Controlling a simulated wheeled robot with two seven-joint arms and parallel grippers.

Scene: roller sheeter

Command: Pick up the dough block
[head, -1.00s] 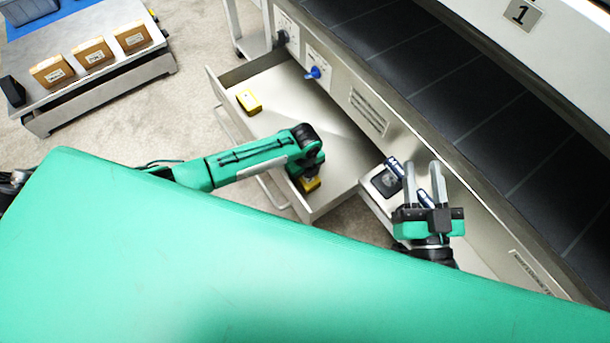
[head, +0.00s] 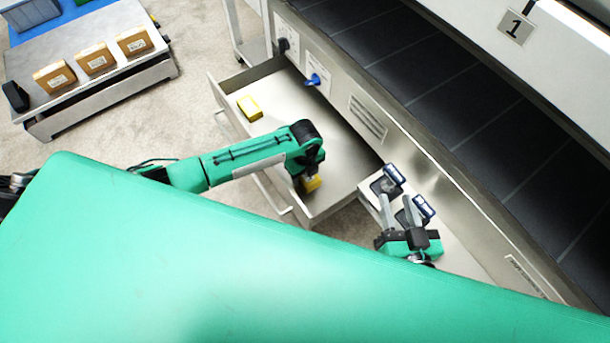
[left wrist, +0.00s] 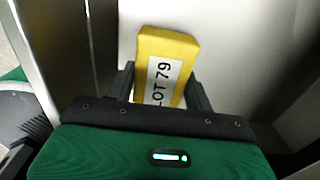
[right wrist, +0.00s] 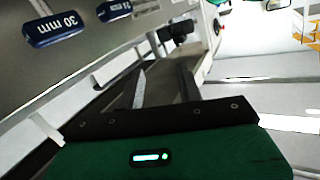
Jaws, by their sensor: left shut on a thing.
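In the head view the yellow block (head: 313,184) shows under the left gripper (head: 308,172), at the near end of the open drawer. I cannot tell whether it touches the drawer floor. A second yellow block (head: 250,108) lies at the far left end of the drawer. My right gripper (head: 396,202) is open and empty, above a tray with blue-handled items; its fingers also show apart in the right wrist view (right wrist: 165,80).
The open drawer (head: 282,88) has raised metal walls around the left gripper. A blue-handled 30 mm item (right wrist: 55,29) is near the right gripper. The machine with its dark belt (head: 430,85) is behind. A cart (head: 90,108) holds several brown packs (head: 132,42).

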